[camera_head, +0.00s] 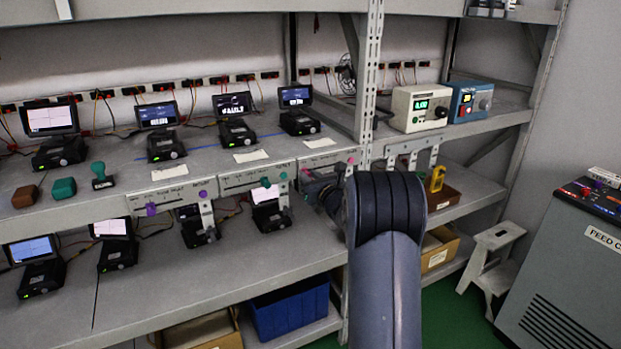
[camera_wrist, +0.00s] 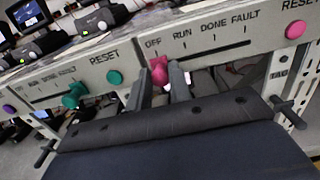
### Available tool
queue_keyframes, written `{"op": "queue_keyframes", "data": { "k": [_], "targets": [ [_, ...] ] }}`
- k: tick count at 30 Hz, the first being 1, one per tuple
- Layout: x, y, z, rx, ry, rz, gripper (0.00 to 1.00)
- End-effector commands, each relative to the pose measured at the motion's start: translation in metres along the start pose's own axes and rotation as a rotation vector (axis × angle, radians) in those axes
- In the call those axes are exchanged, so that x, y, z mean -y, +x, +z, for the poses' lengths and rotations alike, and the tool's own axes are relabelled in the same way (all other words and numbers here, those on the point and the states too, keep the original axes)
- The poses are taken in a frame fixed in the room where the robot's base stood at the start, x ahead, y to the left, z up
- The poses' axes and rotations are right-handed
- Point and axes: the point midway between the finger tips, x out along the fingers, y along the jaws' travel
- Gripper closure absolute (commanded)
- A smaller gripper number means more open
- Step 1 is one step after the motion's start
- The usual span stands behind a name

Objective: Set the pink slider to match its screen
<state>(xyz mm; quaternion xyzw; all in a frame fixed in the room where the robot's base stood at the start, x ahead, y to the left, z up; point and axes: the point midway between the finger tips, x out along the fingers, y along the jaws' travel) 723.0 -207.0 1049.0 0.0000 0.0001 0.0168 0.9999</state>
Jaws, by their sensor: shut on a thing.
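The pink slider (camera_wrist: 159,70) is a knob on a light grey panel (camera_wrist: 215,62) marked OFF, RUN, DONE, FAULT and RESET. It stands at the left end of the slot, by the OFF mark. My gripper (camera_wrist: 160,80) is shut on it, with one dark finger on each side. In the head view, my gripper (camera_head: 322,188) is at the shelf's front edge, partly hidden by my arm. Small screens (camera_head: 296,96) stand on the shelf above the panels. Their text is too small to read, and I cannot tell which belongs to the pink slider.
A pink RESET button (camera_wrist: 296,28) is at the panel's right end. The panel to the left has a green slider (camera_wrist: 75,94) and a green button (camera_wrist: 114,77). A perforated shelf post (camera_head: 370,80) rises just right of my gripper. Several devices sit on the lower shelf.

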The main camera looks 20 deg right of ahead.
Motion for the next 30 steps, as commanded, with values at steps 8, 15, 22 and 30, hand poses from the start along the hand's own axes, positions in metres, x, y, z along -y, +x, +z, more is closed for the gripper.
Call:
{"op": "queue_keyframes", "data": {
  "k": [8,15,22,30],
  "targets": [
    [0.007,0.0,-0.002,0.002,-0.002,-0.001,1.0],
    [0.034,0.0,-0.001,0.004,-0.001,-0.001,1.0],
    [0.035,0.0,0.001,0.001,-0.001,0.0,1.0],
    [0.035,0.0,0.001,0.001,0.0,0.0,0.65]
  ]
}}
